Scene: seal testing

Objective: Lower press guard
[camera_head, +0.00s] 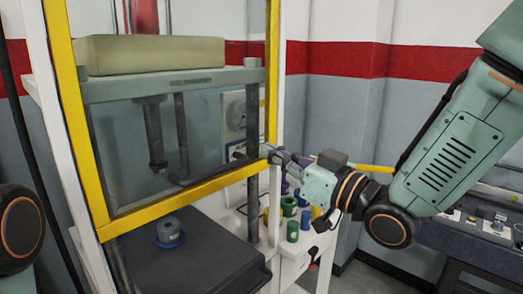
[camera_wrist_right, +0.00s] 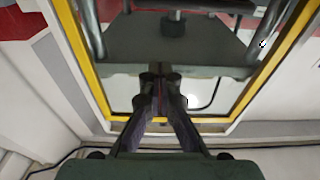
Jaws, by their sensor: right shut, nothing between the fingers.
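The press guard is a clear panel in a yellow frame (camera_head: 190,196), standing upright on the press. Its lower bar is above the black press base (camera_head: 215,245). A small grey-blue part (camera_head: 168,233) sits on that base. My right gripper (camera_head: 270,153) is at the guard's lower right side. In the wrist view its fingers (camera_wrist_right: 160,85) are shut and empty, overlapping the guard's yellow lower bar (camera_wrist_right: 212,121). I cannot tell whether they touch the guard. My left gripper is not in view.
A pale block (camera_head: 150,54) rests on the press's upper plate (camera_head: 150,86). Green and blue cylinders (camera_head: 293,230) stand on the white bench right of the press. A dark workbench (camera_head: 455,232) stands at the far right.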

